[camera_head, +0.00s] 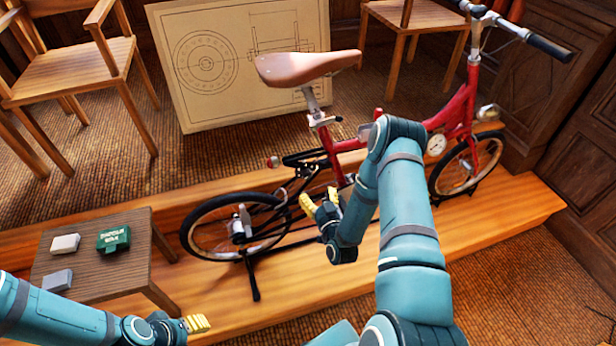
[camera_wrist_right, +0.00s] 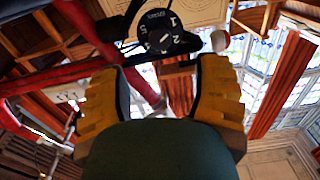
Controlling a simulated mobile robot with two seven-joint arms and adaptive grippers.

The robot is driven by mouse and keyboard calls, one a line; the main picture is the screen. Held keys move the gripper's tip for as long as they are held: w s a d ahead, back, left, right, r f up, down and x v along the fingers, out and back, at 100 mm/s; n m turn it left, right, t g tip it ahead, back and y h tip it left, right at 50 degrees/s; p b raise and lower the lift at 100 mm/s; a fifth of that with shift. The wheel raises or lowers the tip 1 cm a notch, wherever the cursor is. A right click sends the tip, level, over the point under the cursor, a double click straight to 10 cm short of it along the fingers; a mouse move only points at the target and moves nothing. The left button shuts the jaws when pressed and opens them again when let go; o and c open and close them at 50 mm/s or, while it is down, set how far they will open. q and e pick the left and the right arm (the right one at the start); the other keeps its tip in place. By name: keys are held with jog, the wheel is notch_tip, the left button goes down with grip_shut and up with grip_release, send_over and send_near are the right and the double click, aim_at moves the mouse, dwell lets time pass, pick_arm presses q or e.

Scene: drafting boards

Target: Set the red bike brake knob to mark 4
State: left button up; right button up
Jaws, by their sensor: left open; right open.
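The red bike (camera_head: 462,112) stands on a low wooden platform. In the right wrist view a black round brake knob (camera_wrist_right: 158,32) shows the digits 1, 2 and 5, with a small pale mark near its middle. I cannot tell which digit it is set to. My right gripper (camera_head: 322,207) is at the rear part of the bike. Its yellow fingers (camera_wrist_right: 163,88) are open and apart, with the knob beyond the gap between them, not gripped. I cannot make out the knob in the head view. My left gripper (camera_head: 198,323) is open and empty at the lower left.
A small wooden table (camera_head: 150,240) at left holds a green box (camera_head: 113,238), a white block (camera_head: 65,243) and a grey block (camera_head: 57,281). A drawing board (camera_head: 235,65) leans behind the bike. Wooden chairs (camera_head: 75,75) stand at the back. The platform's front (camera_head: 300,290) is clear.

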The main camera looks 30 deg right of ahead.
aim_at(308, 176)
jog(key=b+x, duration=0.1)
jog(key=x, duration=0.8)
jog(key=shift+a, duration=0.1)
grip_shut()
